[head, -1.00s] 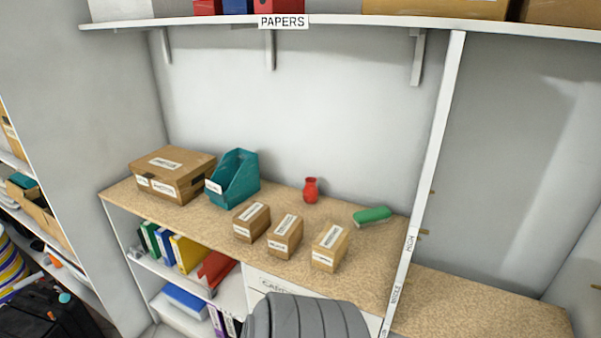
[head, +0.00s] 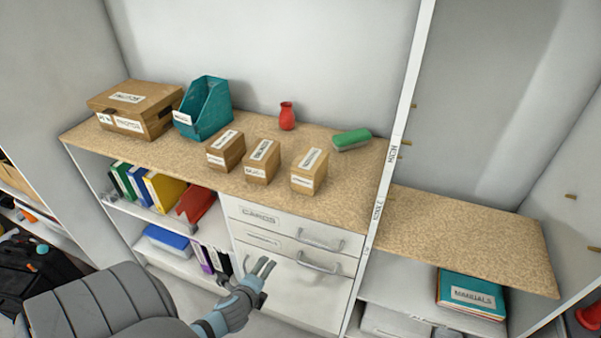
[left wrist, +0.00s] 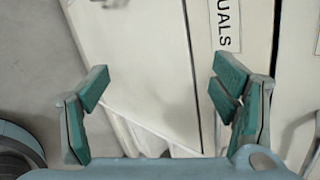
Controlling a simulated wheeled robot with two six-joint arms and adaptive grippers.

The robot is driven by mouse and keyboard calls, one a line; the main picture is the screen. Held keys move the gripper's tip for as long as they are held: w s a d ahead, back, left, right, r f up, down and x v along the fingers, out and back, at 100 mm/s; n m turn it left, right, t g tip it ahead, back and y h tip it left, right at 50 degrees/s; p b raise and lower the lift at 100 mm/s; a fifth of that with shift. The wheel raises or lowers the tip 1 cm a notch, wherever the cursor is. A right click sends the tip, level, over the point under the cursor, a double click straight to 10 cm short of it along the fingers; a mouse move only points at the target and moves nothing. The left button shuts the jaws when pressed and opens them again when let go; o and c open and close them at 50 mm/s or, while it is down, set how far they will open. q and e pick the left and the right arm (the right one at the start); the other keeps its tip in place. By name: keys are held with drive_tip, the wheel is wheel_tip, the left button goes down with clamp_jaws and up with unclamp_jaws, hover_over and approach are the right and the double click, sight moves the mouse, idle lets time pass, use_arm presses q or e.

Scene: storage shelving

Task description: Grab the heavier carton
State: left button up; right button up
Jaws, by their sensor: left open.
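Three small brown cartons with white labels stand in a row on the speckled shelf top in the head view: a left carton (head: 226,150), a middle carton (head: 262,161) and a right carton (head: 309,171). Their weights cannot be told by eye, and the label text is too small to read. My left gripper (head: 263,268) is open and empty, below the shelf top in front of the drawers. In the left wrist view its green-padded fingers (left wrist: 160,95) are spread wide with nothing between them. My right gripper does not show.
A large box (head: 135,108), a teal file holder (head: 204,107), a red vase (head: 287,116) and a green-topped brush (head: 351,139) stand behind or beside the cartons. A white upright (head: 395,150) bounds the shelf top at right. Drawers (head: 290,240) with handles lie below.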

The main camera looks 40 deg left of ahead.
use_arm(q)
drive_tip(key=w+r+m+t+b, duration=0.1)
drive_tip(key=w+r+m+t, duration=0.2)
drive_tip(key=w+r+m, duration=0.5)
drive_tip(key=m+t+b, duration=0.1)
drive_tip(key=m+t, duration=0.5)
drive_tip(key=m, duration=0.3)
approach(310, 166)
wheel_tip(310, 166, down, 3)
drive_tip(key=s, duration=0.1)
drive_tip(key=x, duration=1.3)
drive_tip(key=shift+w+a+r, duration=0.2)
drive_tip(key=shift+a+r, duration=0.05)
drive_tip(key=shift+a, duration=0.25)
drive_tip(key=shift+w+f, duration=0.1)
drive_tip(key=shift+w, duration=0.05)
drive_tip(key=c, duration=1.8)
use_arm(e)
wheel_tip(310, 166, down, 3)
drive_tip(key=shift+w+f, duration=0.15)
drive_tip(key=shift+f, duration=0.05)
